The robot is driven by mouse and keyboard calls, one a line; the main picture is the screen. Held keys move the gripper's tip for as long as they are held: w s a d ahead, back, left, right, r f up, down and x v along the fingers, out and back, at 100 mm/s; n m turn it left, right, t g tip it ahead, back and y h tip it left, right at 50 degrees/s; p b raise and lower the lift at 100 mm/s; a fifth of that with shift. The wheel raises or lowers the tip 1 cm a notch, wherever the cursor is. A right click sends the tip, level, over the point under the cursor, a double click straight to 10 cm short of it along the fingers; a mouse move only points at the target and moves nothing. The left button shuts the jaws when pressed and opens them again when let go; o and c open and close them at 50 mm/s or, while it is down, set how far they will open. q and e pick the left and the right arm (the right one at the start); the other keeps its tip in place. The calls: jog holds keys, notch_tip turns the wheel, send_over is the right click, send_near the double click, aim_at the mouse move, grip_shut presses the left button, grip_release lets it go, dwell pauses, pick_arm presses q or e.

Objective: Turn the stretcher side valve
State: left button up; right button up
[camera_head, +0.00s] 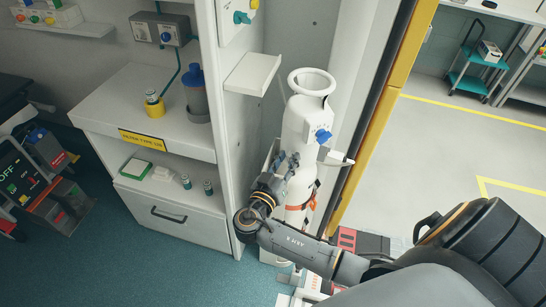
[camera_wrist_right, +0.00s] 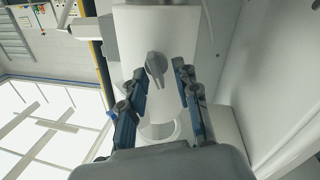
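A white cylinder (camera_head: 303,118) with a ring-shaped collar on top stands upright against the wall panel in the head view. A blue knob (camera_head: 322,136) sits on its upper right side. My right gripper (camera_head: 291,160) is at the cylinder's left front, below the knob's height. In the right wrist view, my right gripper (camera_wrist_right: 160,70) is open, its two fingers apart. A grey lever-like valve handle (camera_wrist_right: 156,66) on a white body (camera_wrist_right: 155,30) shows between the fingertips; I cannot tell whether they touch it. My left gripper is not in view.
A small white wall shelf (camera_head: 252,74) juts out near the cylinder. A yellow door frame (camera_head: 385,105) borders the right; open floor (camera_head: 450,130) lies beyond it.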

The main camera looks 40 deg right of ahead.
grip_shut()
